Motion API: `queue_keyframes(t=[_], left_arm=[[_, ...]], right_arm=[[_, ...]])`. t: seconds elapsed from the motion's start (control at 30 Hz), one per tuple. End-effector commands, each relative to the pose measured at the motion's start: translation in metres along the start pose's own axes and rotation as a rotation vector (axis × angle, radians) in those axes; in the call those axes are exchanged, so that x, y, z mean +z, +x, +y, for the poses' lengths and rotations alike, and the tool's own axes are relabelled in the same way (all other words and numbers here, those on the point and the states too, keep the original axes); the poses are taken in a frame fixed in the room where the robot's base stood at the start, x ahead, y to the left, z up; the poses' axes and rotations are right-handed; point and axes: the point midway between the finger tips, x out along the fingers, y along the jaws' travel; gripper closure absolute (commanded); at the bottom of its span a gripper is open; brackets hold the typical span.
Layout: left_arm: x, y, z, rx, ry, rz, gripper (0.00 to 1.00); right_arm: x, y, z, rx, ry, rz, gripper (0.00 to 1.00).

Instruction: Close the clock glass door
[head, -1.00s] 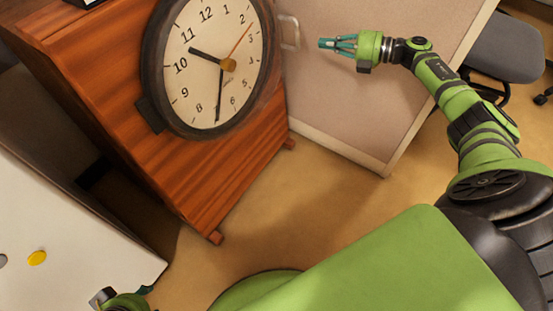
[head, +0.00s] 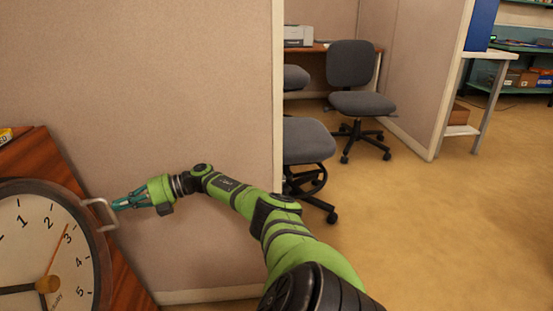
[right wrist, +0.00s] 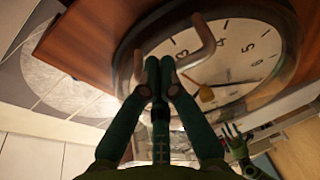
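The clock's round dark-framed face (head: 30,235) is on a wooden cabinet (head: 128,270), cut off at the lower left of the head view. A pale U-shaped handle (head: 101,214) projects from the frame's right edge. My right gripper (head: 115,206) is beside the handle, its fingertips drawn together at or very near it. In the right wrist view the fingertips (right wrist: 160,64) lie between the handle's two arms (right wrist: 206,42); contact is unclear. How far the glass door stands open cannot be told. My left gripper (right wrist: 236,140) shows small in the right wrist view, its state unclear.
A beige partition (head: 190,90) stands behind my right arm. Grey office chairs (head: 352,85) stand beyond its edge, with a printer (head: 299,36) on a desk behind. A white-topped table (head: 490,58) is at the right. The floor at the right is clear.

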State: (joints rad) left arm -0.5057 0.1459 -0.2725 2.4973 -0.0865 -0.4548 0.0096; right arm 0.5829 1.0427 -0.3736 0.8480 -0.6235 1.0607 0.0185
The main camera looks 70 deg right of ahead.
Motion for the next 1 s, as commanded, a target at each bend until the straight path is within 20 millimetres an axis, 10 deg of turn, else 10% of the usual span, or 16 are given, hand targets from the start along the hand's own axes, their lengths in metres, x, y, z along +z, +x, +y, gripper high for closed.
queue_keyframes(t=[0.57,1.0], left_arm=[[-0.005,0.0,0.001,0.002,0.001,0.024,0.54],[-0.005,0.0,0.001,0.002,0.001,0.024,0.54]], right_arm=[[-0.002,0.002,0.002,0.003,0.0,0.006,1.0],[-0.003,-0.011,0.076,0.006,-0.004,-0.001,1.0]])
